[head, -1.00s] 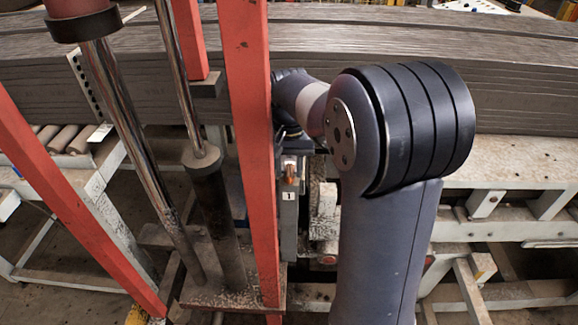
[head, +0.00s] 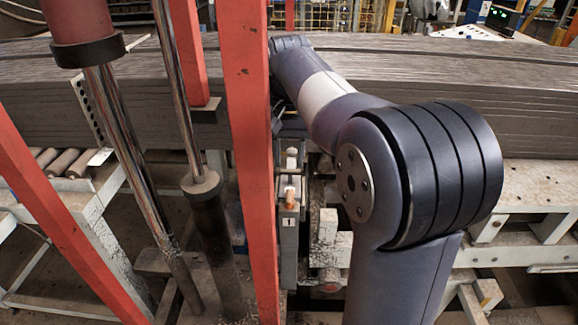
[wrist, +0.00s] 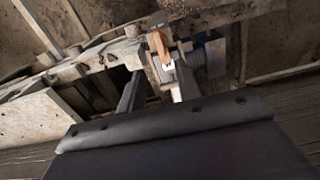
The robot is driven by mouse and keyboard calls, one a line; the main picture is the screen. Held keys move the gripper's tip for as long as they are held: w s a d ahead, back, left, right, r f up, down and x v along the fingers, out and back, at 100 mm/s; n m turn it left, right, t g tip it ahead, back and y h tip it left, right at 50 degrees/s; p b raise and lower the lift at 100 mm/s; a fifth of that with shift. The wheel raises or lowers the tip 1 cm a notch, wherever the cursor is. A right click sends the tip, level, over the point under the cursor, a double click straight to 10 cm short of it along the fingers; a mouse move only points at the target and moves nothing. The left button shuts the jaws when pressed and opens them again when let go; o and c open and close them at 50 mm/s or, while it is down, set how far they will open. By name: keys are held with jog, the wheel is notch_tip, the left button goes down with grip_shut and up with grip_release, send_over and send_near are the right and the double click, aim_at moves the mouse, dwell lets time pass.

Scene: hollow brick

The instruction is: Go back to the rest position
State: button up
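My gripper (wrist: 156,84) shows in the wrist view as two dark fingers set apart beyond a dark bolted plate, with nothing visibly held between them. Past the fingers is an orange-brown piece (wrist: 160,46) with a white part beside it. In the head view a similar orange piece (head: 289,197) sits on a grey upright housing with a label "1". My arm rises from the lower right, bends at the elbow, and reaches over toward the grey stack.
Red posts (head: 250,150) and a cylinder with chrome rods (head: 125,150) stand close on the left. A long stack of grey slabs (head: 420,75) spans the back. A pale metal frame (head: 535,205) is at right, and rollers (head: 65,163) are at left.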

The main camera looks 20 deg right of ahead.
aim_at(289, 195)
dwell(0.3)
notch_tip(289, 195, down, 11)
jog(key=shift+r+p, duration=0.1)
jog(key=shift+p, duration=0.4)
jog(key=shift+r, duration=0.1)
dwell(0.4)
